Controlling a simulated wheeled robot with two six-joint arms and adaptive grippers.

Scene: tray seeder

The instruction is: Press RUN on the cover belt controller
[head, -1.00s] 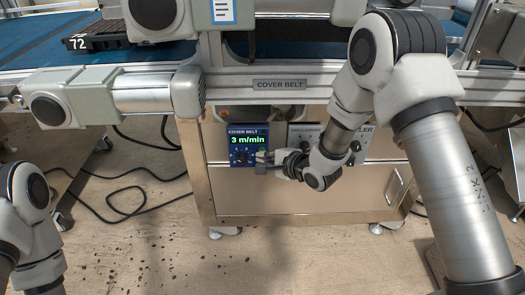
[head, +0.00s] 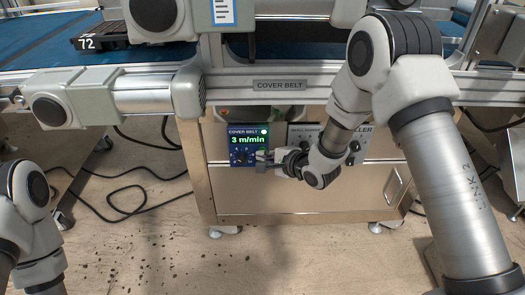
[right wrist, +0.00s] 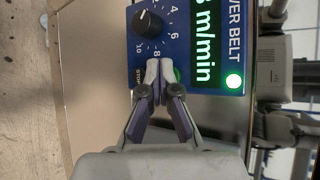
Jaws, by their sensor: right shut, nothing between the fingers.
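The blue cover belt controller (head: 232,131) is on the front of the cabinet under the belt, and its display reads 3 m/min. A round lamp (right wrist: 234,80) at the display's end glows green. A black dial knob (right wrist: 148,22) stands beside a number scale. My left gripper is out of view; only my left arm shows at lower left.
A second controller panel (head: 298,140) sits to the right, partly behind my right arm. A black tray marked 72 (head: 108,41) lies on the blue belt (head: 35,48). Black cables (head: 120,190) lie on the floor at left.

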